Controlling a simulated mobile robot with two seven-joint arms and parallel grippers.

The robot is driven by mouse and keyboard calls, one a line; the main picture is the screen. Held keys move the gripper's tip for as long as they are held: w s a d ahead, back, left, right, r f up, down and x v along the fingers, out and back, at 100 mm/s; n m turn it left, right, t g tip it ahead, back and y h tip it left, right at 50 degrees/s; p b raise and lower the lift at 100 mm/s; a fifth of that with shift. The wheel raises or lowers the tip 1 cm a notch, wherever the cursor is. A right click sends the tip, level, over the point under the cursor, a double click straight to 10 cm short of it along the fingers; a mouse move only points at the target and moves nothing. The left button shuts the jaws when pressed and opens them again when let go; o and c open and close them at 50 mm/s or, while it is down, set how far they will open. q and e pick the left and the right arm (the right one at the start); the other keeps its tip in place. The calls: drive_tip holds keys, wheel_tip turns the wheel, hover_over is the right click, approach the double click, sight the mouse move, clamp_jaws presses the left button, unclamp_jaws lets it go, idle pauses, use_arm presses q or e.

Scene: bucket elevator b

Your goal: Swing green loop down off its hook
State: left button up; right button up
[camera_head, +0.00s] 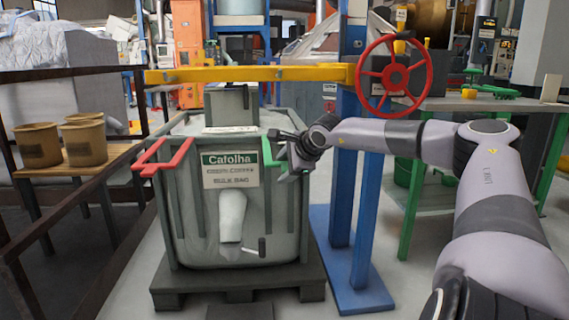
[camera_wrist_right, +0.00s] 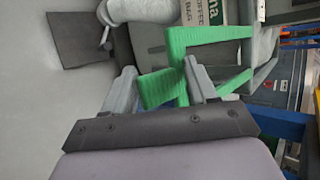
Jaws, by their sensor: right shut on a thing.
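The green loop (camera_head: 268,152) is at the upper right corner of the grey bulk bag (camera_head: 190,215), below the yellow beam (camera_head: 255,73). My right gripper (camera_head: 283,163) reaches it from the right and is shut on it. In the right wrist view, a part of the green loop (camera_wrist_right: 164,86) is between the fingers of my right gripper (camera_wrist_right: 162,88), and the rest runs off to the upper right. The loop's hook cannot be made out clearly. My left gripper is out of view.
A red loop (camera_head: 162,160) sticks out at the bag's upper left. The bag stands on a dark pallet (camera_head: 235,283). A blue post (camera_head: 366,215) with a red handwheel (camera_head: 395,77) stands close behind my right arm. A green-legged table (camera_head: 480,104) is at right.

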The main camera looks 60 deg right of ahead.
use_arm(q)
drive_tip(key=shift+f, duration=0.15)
use_arm(e)
drive_tip(key=shift+d, duration=0.3)
drive_tip(key=o, duration=0.8)
drive_tip(key=shift+c, duration=0.7)
drive_tip(key=shift+r, duration=0.15)
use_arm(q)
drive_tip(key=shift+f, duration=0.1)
use_arm(e)
drive_tip(key=shift+a+r, duration=0.1)
drive_tip(key=shift+r, duration=0.05)
drive_tip(key=shift+s+r, duration=0.1)
drive_tip(key=shift+r, duration=0.1)
use_arm(q)
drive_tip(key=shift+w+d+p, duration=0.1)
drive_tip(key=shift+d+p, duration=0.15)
drive_tip(key=shift+p, duration=0.1)
use_arm(e)
drive_tip(key=v, duration=0.6)
drive_tip(key=shift+s+a+f, duration=0.2)
drive_tip(key=shift+s+a, duration=0.1)
